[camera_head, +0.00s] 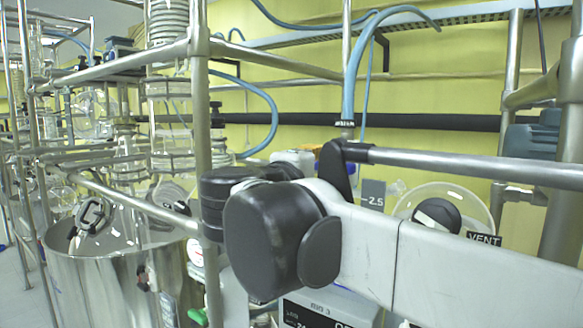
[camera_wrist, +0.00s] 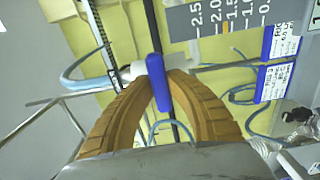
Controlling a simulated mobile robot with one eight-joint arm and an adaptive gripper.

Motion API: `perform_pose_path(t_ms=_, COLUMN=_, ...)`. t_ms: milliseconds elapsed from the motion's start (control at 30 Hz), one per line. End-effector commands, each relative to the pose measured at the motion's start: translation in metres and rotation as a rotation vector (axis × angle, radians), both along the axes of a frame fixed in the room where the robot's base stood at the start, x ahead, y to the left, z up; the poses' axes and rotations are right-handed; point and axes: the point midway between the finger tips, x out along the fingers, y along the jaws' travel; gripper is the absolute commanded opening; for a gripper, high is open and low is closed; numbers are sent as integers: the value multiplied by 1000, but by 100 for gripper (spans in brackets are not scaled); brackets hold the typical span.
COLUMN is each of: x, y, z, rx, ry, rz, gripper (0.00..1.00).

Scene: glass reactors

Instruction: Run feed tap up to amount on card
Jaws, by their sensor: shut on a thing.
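In the wrist view, the two ribbed tan fingers of my gripper (camera_wrist: 161,82) are shut on a blue tap handle (camera_wrist: 157,68), which shows between the fingertips. A white fitting (camera_wrist: 134,71) sits beside the handle. A grey scale plate (camera_wrist: 205,18) at the upper part carries marks from 2.5 down to 0.5, with a short orange mark near 1.5; its top end also shows in the head view (camera_head: 373,194) with 2.5. Two blue-and-white cards (camera_wrist: 273,82) hang to the right, their writing too small to read. My arm hides the gripper in the head view.
Metal frame poles (camera_head: 202,120) and a steel vessel (camera_head: 110,265) stand at the left of the head view. A blue hose (camera_head: 352,85) runs down behind my arm. A round glass piece beside a VENT label (camera_head: 484,239) is at the right.

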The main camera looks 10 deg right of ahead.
Motion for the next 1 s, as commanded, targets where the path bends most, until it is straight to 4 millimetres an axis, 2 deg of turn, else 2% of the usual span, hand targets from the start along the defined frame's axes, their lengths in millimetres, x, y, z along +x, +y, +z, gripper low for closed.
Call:
perform_pose_path(t_ms=200, x=0, y=0, z=1, rx=-2, ry=-1, rz=0, gripper=0)
perform_pose_path(t_ms=233, x=0, y=0, z=1, rx=-2, ry=-1, rz=0, gripper=27)
perform_pose_path(t_ms=267, x=0, y=0, z=1, rx=-2, ry=-1, rz=0, gripper=37)
perform_pose_path(t_ms=300, x=0, y=0, z=1, rx=-2, ry=-1, rz=0, gripper=41)
perform_pose_path(t_ms=667, x=-4, y=5, z=0, rx=-1, ry=0, rz=2, gripper=41)
perform_pose_path(t_ms=767, x=-14, y=15, z=0, rx=-1, ry=1, rz=5, gripper=41)
perform_pose_path(t_ms=1000, x=-52, y=54, z=0, rx=-1, ry=1, rz=6, gripper=41)
